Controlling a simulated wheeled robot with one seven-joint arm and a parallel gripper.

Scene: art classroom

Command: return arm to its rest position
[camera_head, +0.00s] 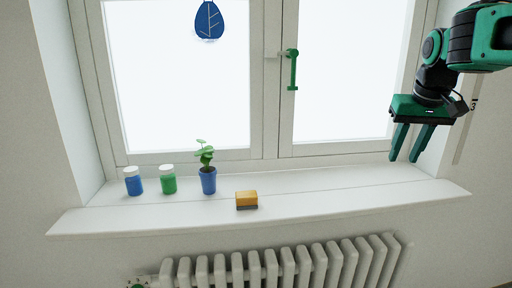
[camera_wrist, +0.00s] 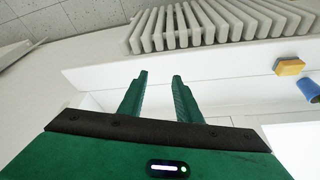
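My gripper (camera_head: 407,157) is at the right in the head view, in front of the right end of the windowsill (camera_head: 330,200). Its two green fingers point down and stand apart, with nothing between them. In the wrist view my gripper (camera_wrist: 161,75) also shows open and empty, with the sill and the wall edge beyond the fingertips. My arm comes in from the upper right of the head view.
On the sill stand a blue jar (camera_head: 134,186), a green jar (camera_head: 169,184), a plant in a blue pot (camera_head: 208,182) and a yellow sponge-like block (camera_head: 246,198). A radiator (camera_head: 290,266) is below. A green window handle (camera_head: 292,70) and blue leaf ornament (camera_head: 209,20) are above.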

